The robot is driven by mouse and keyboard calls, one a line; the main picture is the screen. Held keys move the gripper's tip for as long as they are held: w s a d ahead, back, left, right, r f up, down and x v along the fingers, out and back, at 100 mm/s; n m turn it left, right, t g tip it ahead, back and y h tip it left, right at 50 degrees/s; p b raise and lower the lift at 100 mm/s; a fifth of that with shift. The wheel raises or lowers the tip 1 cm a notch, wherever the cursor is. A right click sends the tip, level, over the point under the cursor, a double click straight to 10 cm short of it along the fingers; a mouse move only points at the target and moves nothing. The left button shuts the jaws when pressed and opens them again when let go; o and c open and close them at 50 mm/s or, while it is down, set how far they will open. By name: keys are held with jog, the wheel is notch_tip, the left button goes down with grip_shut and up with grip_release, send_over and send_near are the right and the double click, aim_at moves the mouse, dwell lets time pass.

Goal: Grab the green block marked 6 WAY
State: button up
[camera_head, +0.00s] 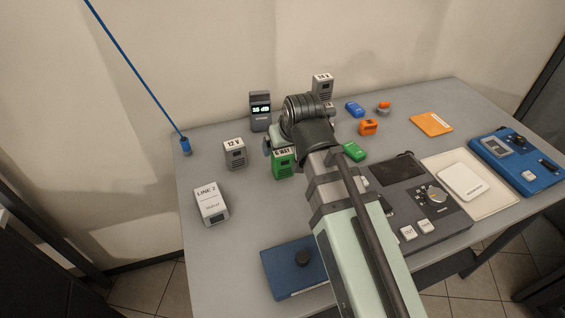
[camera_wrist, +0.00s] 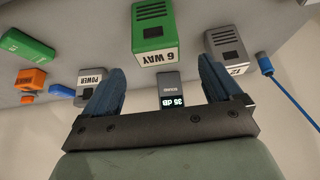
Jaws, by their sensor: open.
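The green block marked 6 WAY (camera_head: 283,168) stands upright on the grey table, just left of my wrist, which covers part of its upper right. In the wrist view the 6 WAY block (camera_wrist: 154,28) is at the top middle, its white label facing the camera. My gripper (camera_wrist: 160,68) has its two blue fingers spread wide, with nothing held between them. The block appears beyond the fingertips, between their lines, and apart from them. In the head view my arm hides most of the gripper.
A grey 12 V block (camera_head: 235,154) stands left of the green block. The 35 dB meter (camera_head: 260,112) stands behind it. A white LINE 2 box (camera_head: 211,203) is at front left. Another green block (camera_head: 354,151) lies to the right. A blue case (camera_head: 285,268) lies in front.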

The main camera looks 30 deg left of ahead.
aim_at(282, 152)
jog(key=shift+d+x, duration=0.2)
jog(key=shift+x, duration=3.4)
jog(key=shift+f, duration=0.1)
jog(key=c, duration=1.3)
jog(key=shift+o, duration=0.2)
